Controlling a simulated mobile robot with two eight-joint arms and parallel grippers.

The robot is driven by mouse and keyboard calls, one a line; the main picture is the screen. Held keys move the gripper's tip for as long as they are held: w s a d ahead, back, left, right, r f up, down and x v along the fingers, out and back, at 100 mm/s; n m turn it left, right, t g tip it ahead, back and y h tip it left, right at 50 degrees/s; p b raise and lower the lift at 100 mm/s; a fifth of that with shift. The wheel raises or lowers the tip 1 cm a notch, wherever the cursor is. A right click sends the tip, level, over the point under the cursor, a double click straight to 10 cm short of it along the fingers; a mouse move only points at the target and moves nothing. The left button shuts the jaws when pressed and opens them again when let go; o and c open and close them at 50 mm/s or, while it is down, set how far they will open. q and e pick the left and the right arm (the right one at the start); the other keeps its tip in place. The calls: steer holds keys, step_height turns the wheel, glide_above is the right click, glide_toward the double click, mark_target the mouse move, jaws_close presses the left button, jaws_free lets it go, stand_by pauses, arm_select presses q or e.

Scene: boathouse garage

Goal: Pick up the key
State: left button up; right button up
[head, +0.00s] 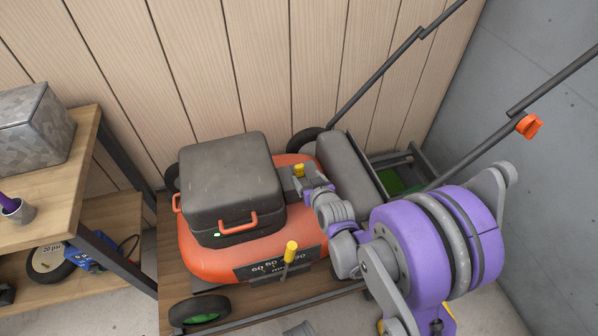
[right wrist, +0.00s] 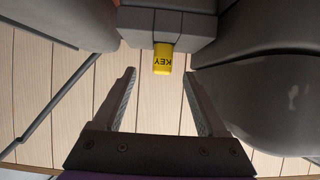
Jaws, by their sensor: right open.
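The key (right wrist: 162,59) shows in the right wrist view as a yellow tab lettered KEY, sticking out of a dark grey block (right wrist: 170,24). In the head view a yellow piece (head: 299,170) that looks like it sits on the mower behind the black engine cover. My right gripper (right wrist: 159,73) is open and empty. Its fingertips stand on either side of the key's near end, with gaps on both sides. In the head view the right gripper (head: 304,185) is beside the yellow piece, partly hidden by its own wrist. My left gripper is not in view.
The orange mower (head: 200,247) stands on a wooden platform against the plank wall. Its dark handle bars (head: 375,84) rise behind my right arm. A second yellow-topped lever (head: 291,250) stands at the mower's front. A wooden shelf (head: 60,205) is at the left.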

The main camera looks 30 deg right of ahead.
mark_target(300, 171)
steer(key=x, duration=0.4)
steer(key=b+x, duration=0.1)
steer(key=x, duration=0.3)
steer(key=shift+a+r, duration=0.15)
steer(key=shift+a, duration=0.1)
steer(key=shift+c, duration=0.2)
jaws_close()
